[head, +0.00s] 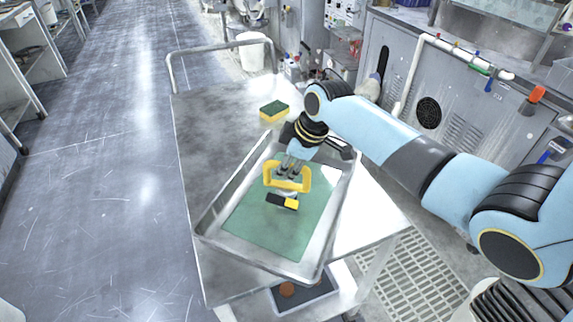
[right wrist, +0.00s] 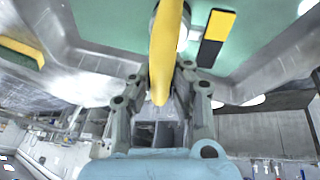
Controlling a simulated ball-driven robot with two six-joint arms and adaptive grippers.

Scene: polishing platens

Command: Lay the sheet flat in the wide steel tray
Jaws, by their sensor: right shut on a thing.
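The green sheet (head: 270,222) lies within the outline of the wide steel tray (head: 207,220), slightly turned against its walls. I cannot tell whether it touches the tray floor all over. A yellow handle (head: 268,178) stands over the sheet, with a pale round part below it. My right gripper (head: 291,174) is shut on this handle from above. The right wrist view shows the yellow handle (right wrist: 165,45) between the fingers, in front of the green sheet (right wrist: 110,25). A black and yellow bar (head: 282,202) shows over the sheet beside the handle. My left gripper is out of view.
A green and yellow sponge (head: 273,111) sits on the steel table (head: 210,125) behind the tray. A rail (head: 220,48) rises at the table's far end. A lower shelf holds a dark tray (head: 308,290). The table's left side is clear.

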